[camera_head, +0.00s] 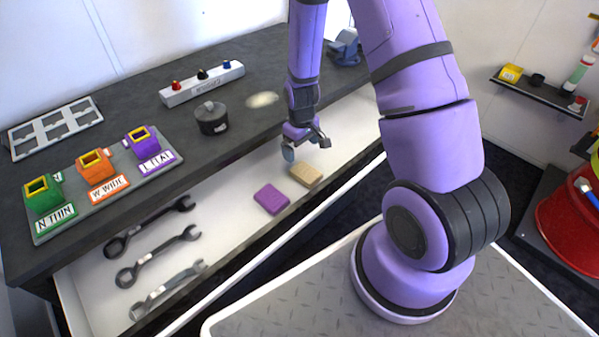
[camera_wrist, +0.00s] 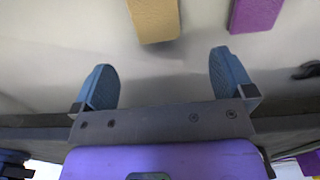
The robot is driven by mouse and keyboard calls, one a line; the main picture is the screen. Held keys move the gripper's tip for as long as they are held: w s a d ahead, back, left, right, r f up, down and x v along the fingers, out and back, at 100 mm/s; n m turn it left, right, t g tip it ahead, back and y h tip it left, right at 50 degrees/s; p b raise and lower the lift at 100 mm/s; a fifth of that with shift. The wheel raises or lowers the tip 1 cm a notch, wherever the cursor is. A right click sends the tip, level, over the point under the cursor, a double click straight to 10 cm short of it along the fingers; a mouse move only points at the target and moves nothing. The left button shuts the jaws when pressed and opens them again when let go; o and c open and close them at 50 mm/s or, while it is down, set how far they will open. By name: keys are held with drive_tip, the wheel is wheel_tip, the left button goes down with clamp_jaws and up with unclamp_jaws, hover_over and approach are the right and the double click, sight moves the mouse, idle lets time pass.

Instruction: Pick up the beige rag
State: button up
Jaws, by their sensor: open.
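The beige rag (camera_head: 306,175) is a small folded block lying in the open white drawer, to the right of a purple block. In the wrist view the beige rag (camera_wrist: 155,18) shows at the top, beyond my fingertips and between their lines. My gripper (camera_head: 305,148) is open and empty just behind the rag, over the drawer. In the wrist view my gripper (camera_wrist: 168,72) shows two blue-grey fingers spread apart, with nothing between them. The rag and the fingers look apart.
A purple rag (camera_head: 271,198) lies left of the beige one; it also shows in the wrist view (camera_wrist: 255,14). Several wrenches (camera_head: 155,254) lie at the drawer's left. The dark worktop (camera_head: 130,95) overhangs behind the drawer, with a round dark canister (camera_head: 211,118) near its edge.

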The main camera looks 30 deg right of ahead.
hover_over(304, 170)
drive_tip(key=f, duration=0.3)
drive_tip(key=a+f, duration=0.1)
drive_tip(key=shift+w+f, duration=0.15)
drive_tip(key=shift+f, duration=0.25)
drive_tip(key=shift+s+d+f, duration=0.15)
drive_tip(key=shift+d+f, duration=0.05)
drive_tip(key=shift+f, duration=0.75)
drive_tip(key=shift+s+d+f, duration=0.1)
drive_tip(key=shift+d+f, duration=0.1)
drive_tip(key=shift+f, duration=1.55)
drive_tip(key=c, duration=1)
drive_tip(key=shift+o, duration=0.2)
drive_tip(key=shift+r, duration=0.1)
drive_tip(key=shift+r, duration=4.95)
